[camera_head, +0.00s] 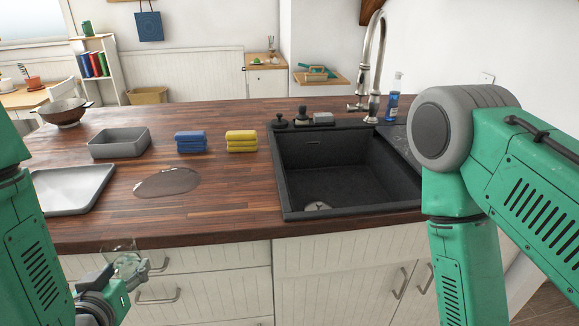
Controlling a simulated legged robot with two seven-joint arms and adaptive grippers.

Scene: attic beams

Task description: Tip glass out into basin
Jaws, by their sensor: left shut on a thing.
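A clear glass (124,257) shows at the lower left, in front of the counter's front edge. It is see-through and hard to make out, so I cannot tell whether it holds anything. My left gripper (120,277) is shut on it, partly cut off by the bottom of the picture. The basin (340,178) is a black rectangular sink set into the counter, well to the right of the glass. Its drain shows at the bottom. My right arm comes in from the right, but its gripper is out of view.
A puddle (167,182) lies on the wooden counter (230,210).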

